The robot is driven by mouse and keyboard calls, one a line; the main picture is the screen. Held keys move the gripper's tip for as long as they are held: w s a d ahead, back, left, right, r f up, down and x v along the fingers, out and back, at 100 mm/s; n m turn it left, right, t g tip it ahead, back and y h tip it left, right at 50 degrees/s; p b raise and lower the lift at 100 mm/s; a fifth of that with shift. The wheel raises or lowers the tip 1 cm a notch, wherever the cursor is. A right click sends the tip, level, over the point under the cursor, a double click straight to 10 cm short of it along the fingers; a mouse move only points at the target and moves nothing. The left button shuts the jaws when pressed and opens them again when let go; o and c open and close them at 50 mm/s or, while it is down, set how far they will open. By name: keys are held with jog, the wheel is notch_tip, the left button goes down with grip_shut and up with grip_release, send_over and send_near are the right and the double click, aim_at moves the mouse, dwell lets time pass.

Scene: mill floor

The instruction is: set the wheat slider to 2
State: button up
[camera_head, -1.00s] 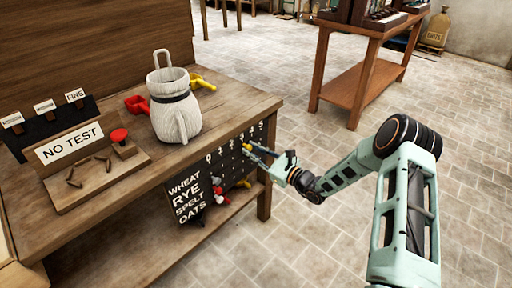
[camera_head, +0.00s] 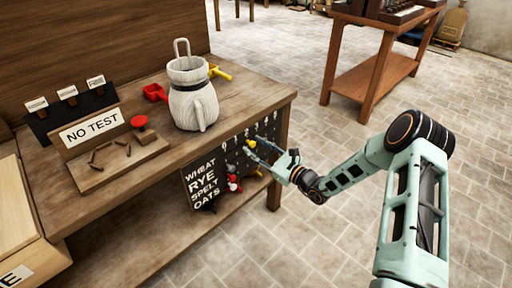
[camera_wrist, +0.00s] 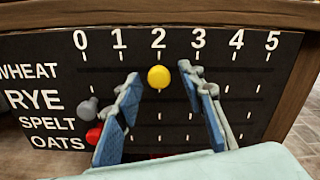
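The black slider board (camera_wrist: 262,105) hangs at the bench front, with columns 0 to 5 and rows labelled WHEAT, RYE, SPELT and OATS. A yellow round knob (camera_wrist: 158,76), apparently the wheat slider, sits just below the numeral 2 at the upper row. My gripper (camera_wrist: 170,108) is open, one blue-padded finger on each side of this knob, with gaps visible. In the head view, my gripper (camera_head: 262,149) is close in front of the board. A grey knob (camera_wrist: 88,108) and a red knob (camera_wrist: 95,136) are lower left, near the left finger.
A second wooden table (camera_head: 365,75) stands behind. The tiled floor to the right is clear.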

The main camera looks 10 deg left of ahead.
jog(key=v, duration=1.2)
dwell(0.3)
